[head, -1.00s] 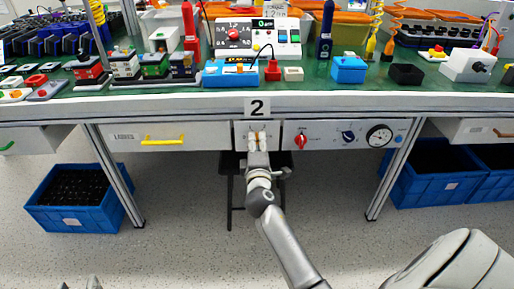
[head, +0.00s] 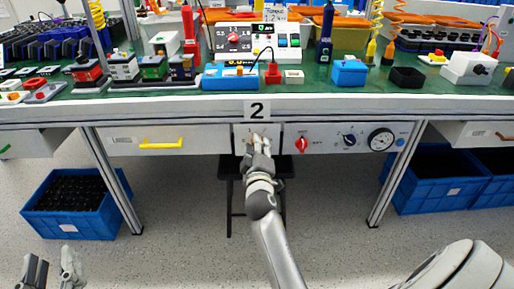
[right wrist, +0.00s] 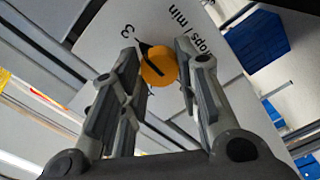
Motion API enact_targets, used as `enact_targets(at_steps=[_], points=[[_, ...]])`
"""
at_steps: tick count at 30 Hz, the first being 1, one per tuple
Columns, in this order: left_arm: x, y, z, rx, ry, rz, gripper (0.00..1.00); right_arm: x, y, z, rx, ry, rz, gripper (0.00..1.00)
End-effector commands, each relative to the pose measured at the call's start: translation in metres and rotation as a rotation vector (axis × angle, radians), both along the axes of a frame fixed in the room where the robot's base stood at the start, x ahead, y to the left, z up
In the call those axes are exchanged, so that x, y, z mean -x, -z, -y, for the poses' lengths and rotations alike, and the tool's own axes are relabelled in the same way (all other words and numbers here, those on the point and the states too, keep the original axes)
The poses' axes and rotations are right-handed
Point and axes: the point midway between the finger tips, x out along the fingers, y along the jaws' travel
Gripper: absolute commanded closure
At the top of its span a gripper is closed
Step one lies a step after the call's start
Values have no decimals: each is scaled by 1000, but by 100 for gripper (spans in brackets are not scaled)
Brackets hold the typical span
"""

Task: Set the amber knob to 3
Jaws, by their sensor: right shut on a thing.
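The amber knob (right wrist: 158,66) sits on a white panel between the fingers of my right gripper (right wrist: 158,52). The gripper is shut on it. A dark line on the knob's face slants toward the upper left, on the side of a printed "3" (right wrist: 126,31). I cannot tell whether it lines up exactly. In the head view my right gripper (head: 257,142) is at the panel below the "2" label, and its fingers largely hide the knob. My left gripper (head: 52,268) is open and empty at the lower left, far from the panel.
The panel to the right has a red knob (head: 302,145), a dark blue knob (head: 349,141) and a round gauge (head: 381,139). A drawer with a yellow handle (head: 160,145) is to the left. A dark stool (head: 229,200) stands underneath. The bench top is crowded.

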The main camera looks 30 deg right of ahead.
Motion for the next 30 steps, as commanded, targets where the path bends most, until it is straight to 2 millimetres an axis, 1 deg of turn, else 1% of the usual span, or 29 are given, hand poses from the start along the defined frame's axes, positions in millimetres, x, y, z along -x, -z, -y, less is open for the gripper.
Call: enact_targets(at_steps=[10,11,15,16,26,29,30], points=[[0,0,0,0,0,1,60,0,1,-1,-6,-1,0,94],[0,0,0,0,0,1,60,0,1,-1,-6,-1,0,67],[0,0,0,0,0,1,60,0,1,-1,-5,0,0,49],[0,0,0,0,0,1,60,0,1,-1,-4,-1,1,48],[0,-1,1,2,1,4,60,0,-2,0,-2,0,3,48],[0,-1,1,1,1,3,60,0,-12,0,-2,-1,7,48],[0,-1,1,1,1,3,60,0,-19,0,0,0,7,48]])
